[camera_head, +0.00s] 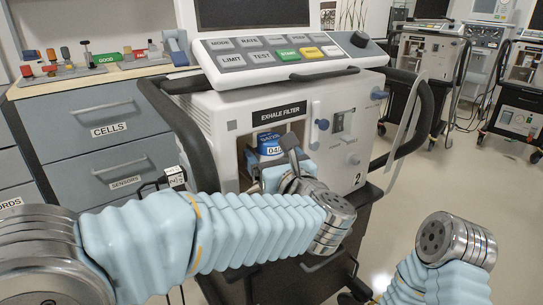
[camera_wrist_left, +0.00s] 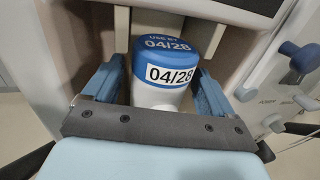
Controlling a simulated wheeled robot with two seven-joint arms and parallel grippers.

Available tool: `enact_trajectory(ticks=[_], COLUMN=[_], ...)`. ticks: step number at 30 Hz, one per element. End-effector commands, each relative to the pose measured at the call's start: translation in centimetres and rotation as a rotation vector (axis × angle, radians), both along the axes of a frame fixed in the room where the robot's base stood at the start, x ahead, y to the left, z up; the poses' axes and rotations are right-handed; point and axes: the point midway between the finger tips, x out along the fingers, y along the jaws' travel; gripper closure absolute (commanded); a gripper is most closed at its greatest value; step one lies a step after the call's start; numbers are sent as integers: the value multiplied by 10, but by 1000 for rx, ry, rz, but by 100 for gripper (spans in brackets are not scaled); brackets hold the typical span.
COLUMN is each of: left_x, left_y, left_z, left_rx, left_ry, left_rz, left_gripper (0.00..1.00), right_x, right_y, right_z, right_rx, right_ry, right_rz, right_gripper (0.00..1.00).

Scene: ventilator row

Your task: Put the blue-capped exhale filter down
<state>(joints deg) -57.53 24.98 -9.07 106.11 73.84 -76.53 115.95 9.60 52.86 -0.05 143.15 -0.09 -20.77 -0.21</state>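The blue-capped exhale filter (camera_head: 268,143) is in the open bay under the EXHALE FILTER label of the ventilator (camera_head: 228,108). In the left wrist view the filter (camera_wrist_left: 168,72) looks roughly upright, with a white body and a 04/28 label. My left gripper (camera_head: 273,160) reaches into the bay mouth. Its two blue fingers (camera_wrist_left: 160,88) stand on either side of the filter; whether both press on it is unclear. The filter's base is hidden behind the gripper's palm. My right arm shows at the lower right, but its gripper is out of view.
Blue knobs (camera_head: 322,124) and ports sit on the panel right of the bay. The ventilator's control panel (camera_head: 280,52) overhangs above. A drawer cabinet (camera_head: 85,125) stands at the left with small parts on top. Other ventilators (camera_head: 425,75) stand behind at the right, across open floor.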

Motion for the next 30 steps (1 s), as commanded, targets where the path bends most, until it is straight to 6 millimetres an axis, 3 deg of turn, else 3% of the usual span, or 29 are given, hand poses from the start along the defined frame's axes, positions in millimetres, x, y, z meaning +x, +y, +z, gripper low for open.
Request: enact_trajectory(ticks=[12,24,30], left_x=[0,-82,-107], left_y=[0,-32,-41], left_z=[7,2,3], left_rx=[1,0,0], left_ry=[0,-1,0], left_rz=[0,-3,-2], left_gripper=[10,10,10], right_x=[0,1,1], right_y=[1,-3,-3], right_z=[9,-9,-11], right_rx=[1,-4,-4], right_ry=[0,-3,-3], right_rz=[1,-6,-6], right_gripper=[8,8,8])
